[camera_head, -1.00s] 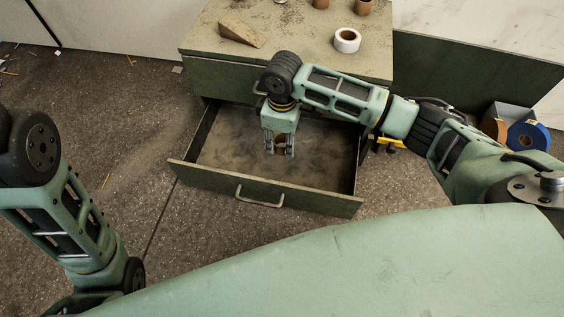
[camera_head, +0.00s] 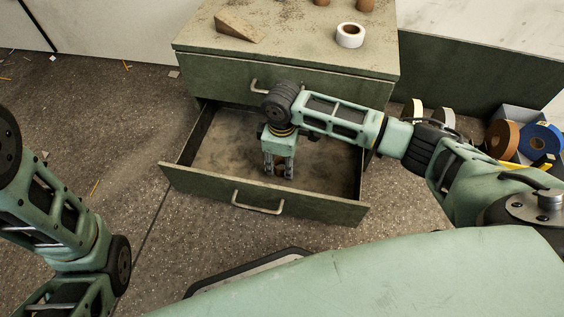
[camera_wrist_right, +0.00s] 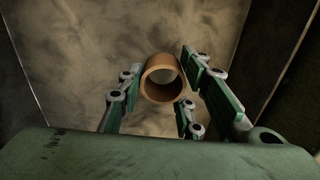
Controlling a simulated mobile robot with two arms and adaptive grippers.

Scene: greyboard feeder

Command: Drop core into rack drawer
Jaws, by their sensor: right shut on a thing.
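The core (camera_wrist_right: 162,80) is a short brown cardboard tube, seen end-on in the right wrist view. My right gripper (camera_head: 279,170) is shut on it, with fingers on both sides, and points down inside the open drawer. The rack drawer (camera_head: 205,187) is the low, pulled-out one, with a bent metal handle on its front. Its floor (camera_wrist_right: 90,50) looks bare and stained around the core. I cannot tell the gap between core and floor. My left arm is at the left edge of the head view; its gripper is not in view.
On the green cabinet top (camera_head: 290,55) are a wooden wedge (camera_head: 238,27), a white tape roll (camera_head: 350,35) and two brown tubes at the back. The upper drawer (camera_head: 225,78) is shut. A grey bin (camera_head: 517,113) with rolls, including a blue one (camera_head: 538,138), stands right.

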